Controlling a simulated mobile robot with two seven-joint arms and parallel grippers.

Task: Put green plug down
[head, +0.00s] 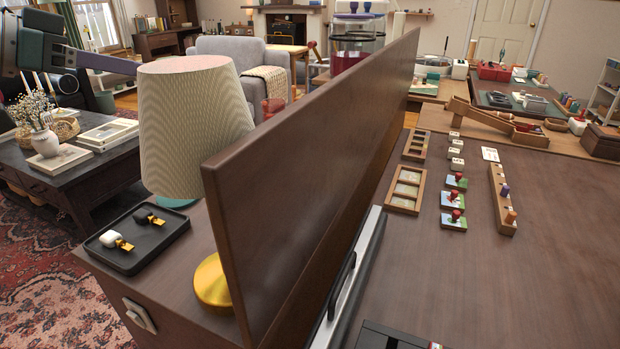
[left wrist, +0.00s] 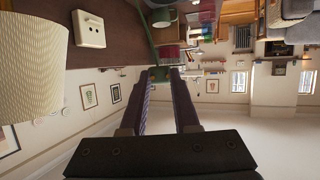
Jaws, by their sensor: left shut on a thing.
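My left gripper (left wrist: 163,72) points away between the lamp and the room, its two dark purple fingers closed on a small green thing (left wrist: 160,74), which I take as the green plug. Its shape is hard to make out. In the head view my left arm comes in at the upper left, and the gripper's fingers (head: 100,62) reach behind the lampshade, which hides their tips and the plug. A black tray (head: 125,262) on the cabinet holds a white plug (head: 110,239) and a black plug (head: 143,216) with gold prongs. My right gripper is not in view.
The lampshade (head: 192,125) stands close behind the tray. A tall dark panel (head: 300,170) rises right of it, with a brass disc (head: 212,283) at its foot. A low table (head: 75,185) stands at left.

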